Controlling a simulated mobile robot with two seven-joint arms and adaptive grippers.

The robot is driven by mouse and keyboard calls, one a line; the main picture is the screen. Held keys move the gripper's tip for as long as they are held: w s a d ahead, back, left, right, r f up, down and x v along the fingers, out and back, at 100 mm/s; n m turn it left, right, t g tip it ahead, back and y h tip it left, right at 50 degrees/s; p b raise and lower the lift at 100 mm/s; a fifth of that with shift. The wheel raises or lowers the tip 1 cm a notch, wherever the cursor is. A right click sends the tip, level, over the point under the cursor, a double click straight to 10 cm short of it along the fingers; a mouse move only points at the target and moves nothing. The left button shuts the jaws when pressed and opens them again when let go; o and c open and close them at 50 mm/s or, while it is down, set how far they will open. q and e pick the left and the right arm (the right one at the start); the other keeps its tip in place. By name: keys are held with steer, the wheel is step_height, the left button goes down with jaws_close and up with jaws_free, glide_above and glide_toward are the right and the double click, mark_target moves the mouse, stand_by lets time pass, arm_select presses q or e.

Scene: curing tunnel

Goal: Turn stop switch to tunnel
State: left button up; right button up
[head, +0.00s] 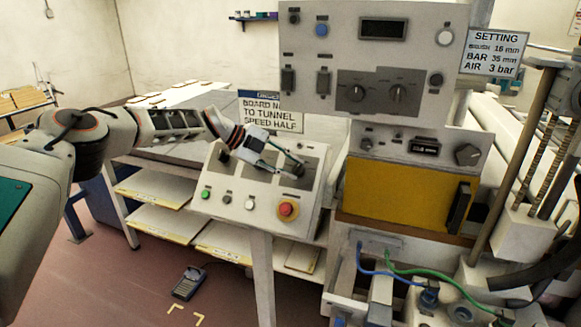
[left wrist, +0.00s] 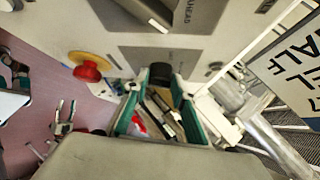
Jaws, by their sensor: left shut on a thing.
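My left gripper (head: 294,167) reaches over the sloped control console (head: 250,208) from the left. It is shut on a dark switch knob (head: 299,170) at the right of the console's grey plate. In the left wrist view the black knob (left wrist: 160,74) shows between the tips of the green-edged fingers (left wrist: 158,100). The fingers hide part of it, and I cannot read its setting. A small pale forked shape at the lower left of the wrist view may be my right gripper (left wrist: 64,118).
A red stop button (head: 288,209) on a yellow ring is on the console's front, beside smaller buttons. The "TO TUNNEL" sign (head: 270,113) stands just behind my gripper. A tall panel (head: 370,80) and a yellow door (head: 400,192) are to the right.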

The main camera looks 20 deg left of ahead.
arm_select(q)
steer(key=shift+s+d+f, duration=0.1)
steer(key=shift+f, duration=0.05)
steer(key=o, duration=1.1)
steer(key=v, duration=1.2)
